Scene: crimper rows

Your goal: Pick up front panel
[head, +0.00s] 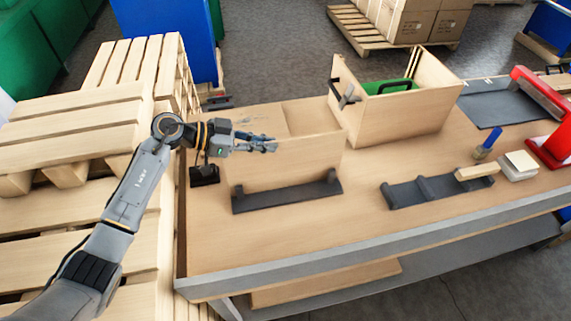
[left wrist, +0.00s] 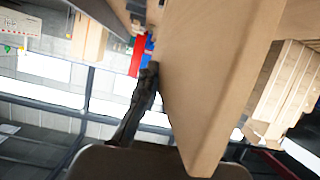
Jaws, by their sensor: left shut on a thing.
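The front panel (head: 300,166), a light wooden board, stands upright on the workbench at the dark holder (head: 287,196). My left gripper (head: 270,144) is at the panel's top edge, toward its left half, and is shut on it. In the left wrist view the panel (left wrist: 212,75) fills the middle as a large tan board. One dark finger (left wrist: 138,105) lies against its left side; the other finger is hidden. My right gripper is not in view.
A wooden box (head: 400,118) with a green item inside stands right of the panel. Pallets (head: 75,125) flank the bench at left. The front of the bench is clear.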

